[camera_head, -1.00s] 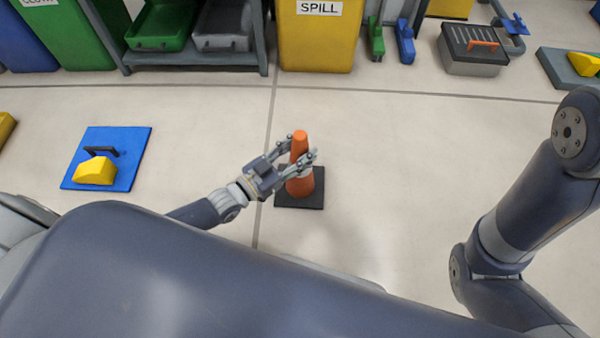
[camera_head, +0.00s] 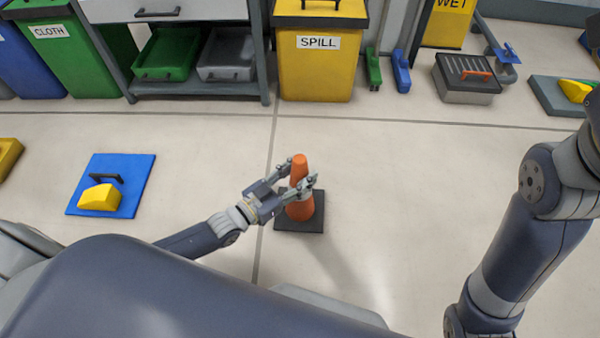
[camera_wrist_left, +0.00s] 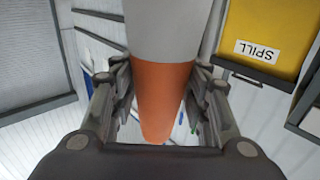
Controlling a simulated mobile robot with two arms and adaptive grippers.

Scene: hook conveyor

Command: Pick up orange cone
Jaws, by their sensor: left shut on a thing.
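The orange cone (camera_head: 300,207) stands upright in the middle of the head view, with a dark square base (camera_head: 313,222) that looks to be on or close to the floor. My left gripper (camera_head: 302,175) comes in from the left and is shut on the cone's upper part. In the left wrist view the cone (camera_wrist_left: 163,95) shows a pale band and an orange section between the two fingers (camera_wrist_left: 163,90). My right arm shows at the right of the head view, but its gripper is out of view.
A blue mat (camera_head: 82,202) with a yellow block (camera_head: 100,198) lies at left. A yellow SPILL bin (camera_head: 318,70), a rack with green (camera_head: 165,56) and grey trays, and a grey slotted box (camera_head: 466,82) stand at the back. The floor right of the cone is clear.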

